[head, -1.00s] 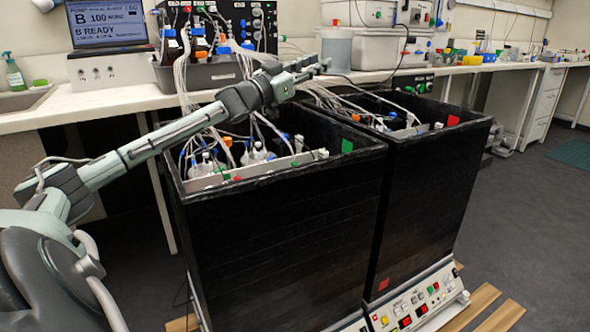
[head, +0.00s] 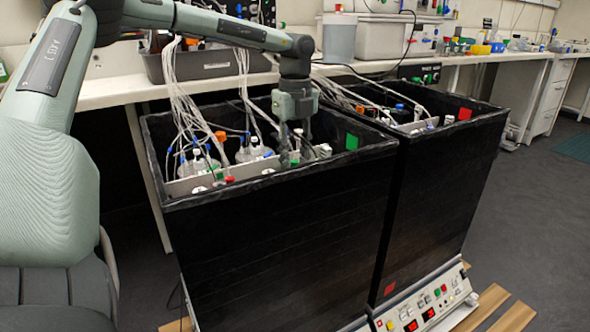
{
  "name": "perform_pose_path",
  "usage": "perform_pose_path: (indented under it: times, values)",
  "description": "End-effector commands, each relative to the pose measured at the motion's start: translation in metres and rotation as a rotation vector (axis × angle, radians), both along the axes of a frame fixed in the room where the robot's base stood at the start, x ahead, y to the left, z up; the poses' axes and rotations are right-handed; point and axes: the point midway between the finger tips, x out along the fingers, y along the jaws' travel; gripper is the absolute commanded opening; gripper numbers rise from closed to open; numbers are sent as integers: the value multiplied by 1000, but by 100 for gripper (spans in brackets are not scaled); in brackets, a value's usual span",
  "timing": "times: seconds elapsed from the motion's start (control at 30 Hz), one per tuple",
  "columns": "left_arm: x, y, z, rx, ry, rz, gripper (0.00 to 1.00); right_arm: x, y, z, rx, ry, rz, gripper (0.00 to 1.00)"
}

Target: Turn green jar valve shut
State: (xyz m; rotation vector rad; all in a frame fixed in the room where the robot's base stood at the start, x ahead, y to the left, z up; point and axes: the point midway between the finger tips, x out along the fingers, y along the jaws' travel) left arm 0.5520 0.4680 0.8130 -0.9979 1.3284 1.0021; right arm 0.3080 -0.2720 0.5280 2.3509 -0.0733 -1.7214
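A red valve (head: 230,180) and a white valve (head: 325,150) show on the bar to either side. The green jar valve is not clearly visible; it may be behind the fingers. My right gripper is not in view.
Glass jars (head: 254,150) with tubing stand behind the bar. Bundled white tubes (head: 185,95) hang behind.

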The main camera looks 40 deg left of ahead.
Motion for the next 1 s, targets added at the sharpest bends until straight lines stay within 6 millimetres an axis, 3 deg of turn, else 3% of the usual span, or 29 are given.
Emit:
perform_pose_path:
  times: [0.2, 0.53, 0.8, 1.0]
  values:
    - [0, 0, -26, -2, 1, -1, 29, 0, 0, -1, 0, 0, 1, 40]
    - [0, 0, -32, -2, -2, 0, 29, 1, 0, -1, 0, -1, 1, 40]
    - [0, 0, -31, -2, -2, 0, 0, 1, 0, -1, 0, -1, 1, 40]
    - [0, 0, -31, -2, -2, -1, 0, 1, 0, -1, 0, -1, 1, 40]
